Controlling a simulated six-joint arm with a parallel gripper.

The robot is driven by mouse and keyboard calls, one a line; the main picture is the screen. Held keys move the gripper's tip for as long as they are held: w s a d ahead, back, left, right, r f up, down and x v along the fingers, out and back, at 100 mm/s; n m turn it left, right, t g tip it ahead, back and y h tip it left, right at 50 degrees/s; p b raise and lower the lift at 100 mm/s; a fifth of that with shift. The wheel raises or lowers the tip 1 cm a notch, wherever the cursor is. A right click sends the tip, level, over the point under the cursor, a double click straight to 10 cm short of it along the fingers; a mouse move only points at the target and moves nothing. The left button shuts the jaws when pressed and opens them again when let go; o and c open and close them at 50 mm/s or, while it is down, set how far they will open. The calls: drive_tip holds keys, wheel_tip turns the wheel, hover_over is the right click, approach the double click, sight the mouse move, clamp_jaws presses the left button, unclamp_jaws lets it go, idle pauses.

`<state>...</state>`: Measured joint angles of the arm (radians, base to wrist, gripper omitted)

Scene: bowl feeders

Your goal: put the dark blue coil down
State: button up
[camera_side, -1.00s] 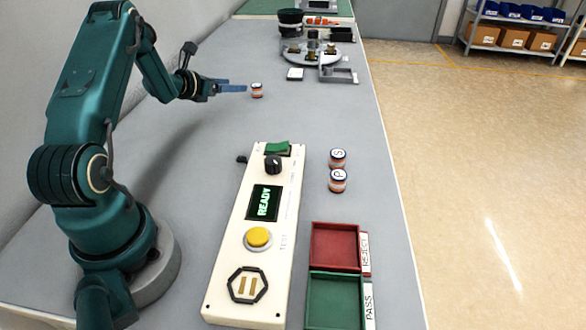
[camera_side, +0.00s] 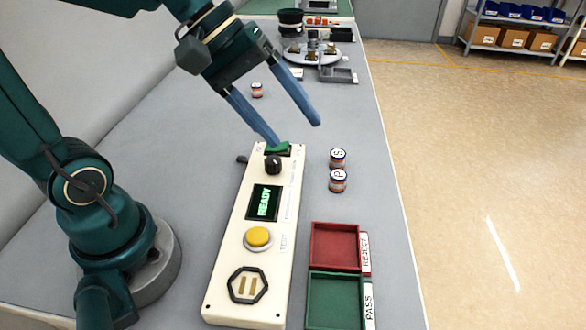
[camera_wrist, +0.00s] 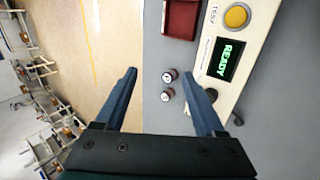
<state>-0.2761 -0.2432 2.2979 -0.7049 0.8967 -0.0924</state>
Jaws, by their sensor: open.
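My gripper (camera_side: 293,131) is open, with nothing between its long blue fingers, above the far end of the white test panel. In the wrist view the open fingers (camera_wrist: 158,73) reach toward two small banded coils. One coil, marked S (camera_side: 337,158), stands upright on the grey bench right of the panel. Another, marked P (camera_side: 337,180), stands just in front of it. A third banded coil (camera_side: 257,90) stands alone farther back on the bench. The coils show orange, white and dark bands; I cannot tell which one is the dark blue coil.
The test panel (camera_side: 232,262) has a lit READY screen (camera_side: 264,203), a yellow button (camera_side: 258,237) and a black knob (camera_side: 273,165). A red REJECT tray (camera_side: 316,247) and green PASS tray (camera_side: 312,300) are at front right. A round feeder (camera_side: 300,56) stands behind.

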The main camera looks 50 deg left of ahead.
drive_tip(key=s+a+f+m+y, duration=0.2)
drive_tip(key=s+m+y, duration=0.2)
drive_tip(key=s+m, duration=0.3)
drive_tip(key=shift+s+a+m, duration=0.15)
drive_tip(key=shift+s+m, duration=0.25)
drive_tip(key=shift+s, duration=0.45)
drive_tip(key=shift+o, duration=0.5)
drive_tip(key=shift+s+a+f+m+t+y, duration=0.15)
drive_tip(key=shift+s+a+m+t+y, duration=0.2)
drive_tip(key=shift+a+m+y, duration=0.2)
